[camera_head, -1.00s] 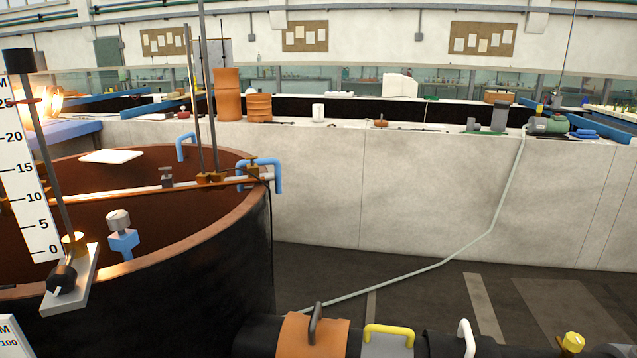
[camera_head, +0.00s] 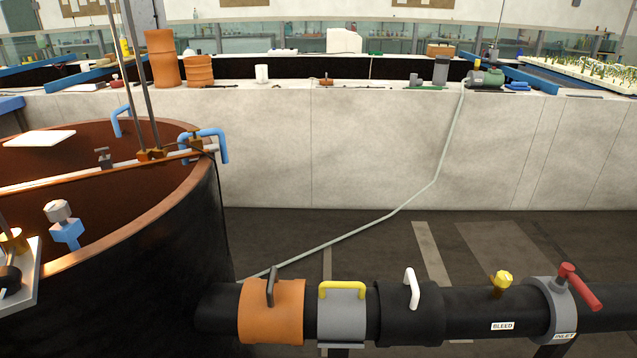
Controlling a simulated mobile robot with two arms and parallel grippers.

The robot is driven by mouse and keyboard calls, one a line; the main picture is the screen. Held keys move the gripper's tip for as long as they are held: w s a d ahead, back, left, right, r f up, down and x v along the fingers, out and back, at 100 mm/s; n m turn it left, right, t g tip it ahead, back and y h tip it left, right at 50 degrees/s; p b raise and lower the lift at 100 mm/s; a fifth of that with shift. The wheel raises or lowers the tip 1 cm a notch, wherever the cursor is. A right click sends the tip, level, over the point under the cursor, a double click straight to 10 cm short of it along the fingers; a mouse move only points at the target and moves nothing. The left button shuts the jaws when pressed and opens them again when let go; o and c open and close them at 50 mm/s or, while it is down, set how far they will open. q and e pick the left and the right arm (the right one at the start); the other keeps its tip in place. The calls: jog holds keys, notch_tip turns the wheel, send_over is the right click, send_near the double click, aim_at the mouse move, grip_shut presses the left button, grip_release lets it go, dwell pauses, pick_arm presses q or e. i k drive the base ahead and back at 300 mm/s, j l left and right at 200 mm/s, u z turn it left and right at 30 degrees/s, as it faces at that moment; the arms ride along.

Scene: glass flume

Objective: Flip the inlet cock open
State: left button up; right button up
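The inlet cock (camera_head: 558,310) is at the lower right of the head view, on a black pipe. It has a grey collar, a red lever handle (camera_head: 582,288) slanting down to the right, and a white INLET label (camera_head: 564,337) below. A yellow bleed knob (camera_head: 502,282) with a BLEED label (camera_head: 502,326) is to its left on the same pipe. Neither of my grippers shows in the view.
Further left on the pipe are a black section with a white handle (camera_head: 412,289), a grey one with a yellow handle (camera_head: 342,289) and an orange one (camera_head: 271,312). A large dark tank (camera_head: 130,262) fills the left. Open floor lies behind the pipe, before a pale wall (camera_head: 330,155).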

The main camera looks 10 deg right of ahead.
aim_at(567, 271)
jog(key=z, duration=1.9)
